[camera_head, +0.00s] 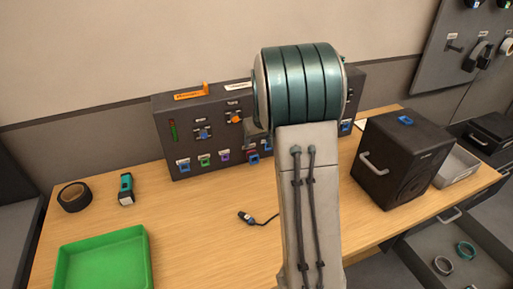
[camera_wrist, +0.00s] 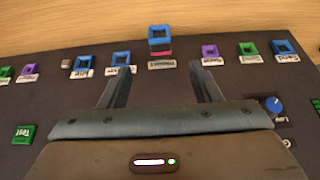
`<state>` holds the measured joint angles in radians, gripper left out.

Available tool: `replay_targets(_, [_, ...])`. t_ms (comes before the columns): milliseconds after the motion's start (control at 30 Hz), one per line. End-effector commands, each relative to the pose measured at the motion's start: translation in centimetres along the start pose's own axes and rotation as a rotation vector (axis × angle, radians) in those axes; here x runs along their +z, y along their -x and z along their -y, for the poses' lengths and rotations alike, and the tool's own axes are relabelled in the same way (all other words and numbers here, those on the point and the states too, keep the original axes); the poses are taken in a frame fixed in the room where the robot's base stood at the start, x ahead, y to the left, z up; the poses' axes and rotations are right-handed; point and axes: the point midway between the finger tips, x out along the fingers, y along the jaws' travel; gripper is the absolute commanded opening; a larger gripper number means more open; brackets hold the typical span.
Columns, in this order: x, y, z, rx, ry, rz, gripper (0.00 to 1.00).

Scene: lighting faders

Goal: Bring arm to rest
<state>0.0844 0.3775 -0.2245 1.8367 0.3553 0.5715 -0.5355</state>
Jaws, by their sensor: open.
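My arm stands in the middle of the head view and covers part of the dark control panel (camera_head: 215,145); my gripper is hidden behind it there. In the wrist view my gripper (camera_wrist: 163,75) is open, its two fingers apart with nothing seen between them. It is over the dark panel face (camera_wrist: 85,98). A blue block-like control (camera_wrist: 160,36) with a label below shows just beyond the gap between the fingertips. I cannot tell whether the fingers touch the panel.
The wooden table (camera_head: 190,220) carries a green tray (camera_head: 60,268), a black tape roll (camera_head: 73,197), a teal-and-black device (camera_head: 126,189), a cable plug (camera_head: 246,217) and a black box with a handle (camera_head: 395,165). An open drawer (camera_head: 450,250) is at lower right. The table's middle left is mostly clear.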

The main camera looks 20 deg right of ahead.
Motion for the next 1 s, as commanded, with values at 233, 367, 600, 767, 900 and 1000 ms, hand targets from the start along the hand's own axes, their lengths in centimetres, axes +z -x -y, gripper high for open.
replay_targets(233, [0.0,2.3,0.0,0.0,0.0,0.0,0.57])
replay_targets(367, [0.0,2.5,0.0,0.0,0.0,0.001,0.57])
replay_targets(600, [2.3,5.8,2.5,-0.03,-0.007,0.012,0.57])
replay_targets(767, [6.5,9.9,6.1,-0.062,-0.01,0.04,0.57])
replay_targets(900, [10.8,13.0,8.6,-0.073,-0.01,0.067,0.57])
replay_targets(1000, [14.2,14.9,10.1,-0.07,-0.006,0.087,0.57])
